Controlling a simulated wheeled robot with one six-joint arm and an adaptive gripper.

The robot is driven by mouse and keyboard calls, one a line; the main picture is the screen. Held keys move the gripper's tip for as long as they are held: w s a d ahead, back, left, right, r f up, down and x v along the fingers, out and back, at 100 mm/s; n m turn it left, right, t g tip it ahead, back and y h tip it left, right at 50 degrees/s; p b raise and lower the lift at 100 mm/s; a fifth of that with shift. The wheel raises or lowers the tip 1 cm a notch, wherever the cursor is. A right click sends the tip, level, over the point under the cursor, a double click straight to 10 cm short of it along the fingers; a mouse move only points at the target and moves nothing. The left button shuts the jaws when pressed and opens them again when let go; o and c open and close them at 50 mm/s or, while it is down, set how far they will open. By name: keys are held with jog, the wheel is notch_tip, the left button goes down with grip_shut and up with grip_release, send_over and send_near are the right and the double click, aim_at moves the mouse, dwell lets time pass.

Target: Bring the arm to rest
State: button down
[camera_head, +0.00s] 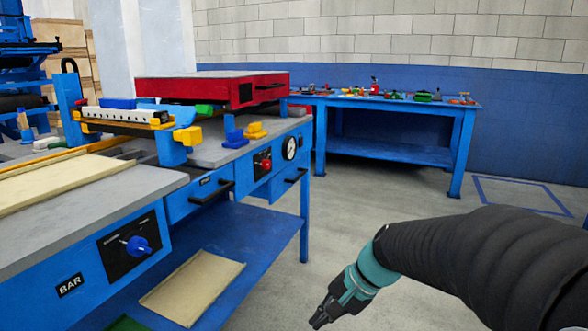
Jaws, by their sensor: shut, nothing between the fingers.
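My arm reaches in from the right edge of the head view, with a dark ribbed sleeve and a teal wrist. My gripper (319,321) points down and to the left near the bottom edge of the picture. Its fingers are dark, shut and empty. It hangs over the open floor, to the right of the blue workbench (187,200) and apart from it in the picture.
The workbench carries a red box-like unit (213,90), yellow and blue blocks, and a panel (62,182). A sheet (192,287) lies on its lower shelf. A blue table (390,101) with small items stands at the back wall. The floor (385,215) between is clear.

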jog(key=s+d+r+n+t+h, duration=0.2)
jog(key=s+d, duration=0.3)
jog(key=s, duration=0.3)
jog(key=s+d+r+n+t+h, duration=0.2)
jog(key=s+d+r+n+h, duration=0.1)
jog(key=s, duration=0.4)
jog(key=shift+s+d+r+n+h, duration=0.15)
jog(key=shift+s+d+n+h, duration=0.2)
jog(key=shift+d+n+h, duration=0.55)
jog(key=shift+d, duration=0.25)
